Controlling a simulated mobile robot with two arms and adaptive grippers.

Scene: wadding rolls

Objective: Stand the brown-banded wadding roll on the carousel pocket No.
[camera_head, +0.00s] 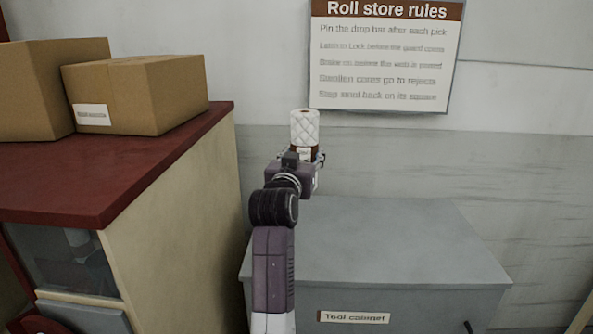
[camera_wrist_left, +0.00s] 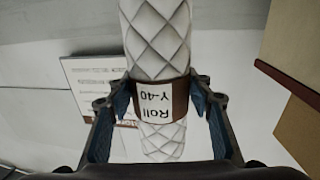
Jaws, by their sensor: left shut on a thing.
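The brown-banded wadding roll (camera_head: 305,127) is white and quilted, and stands about upright in my left gripper (camera_head: 304,157). In the left wrist view the roll (camera_wrist_left: 155,40) has a brown band (camera_wrist_left: 181,98) with a white label reading "Roll Y-40". The fingers of my left gripper (camera_wrist_left: 160,105) are shut on the roll at the band, one on each side. In the head view the gripper holds the roll in the air, in front of the wall and above the tool cabinet's back edge. No carousel or pocket shows. My right gripper is not in view.
A grey tool cabinet (camera_head: 400,245) with a bare top stands below my arm. A red-topped counter (camera_head: 120,170) with cardboard boxes (camera_head: 140,92) is at the left. A sign, "Roll store rules" (camera_head: 385,55), hangs on the wall behind. The space right of the gripper is clear.

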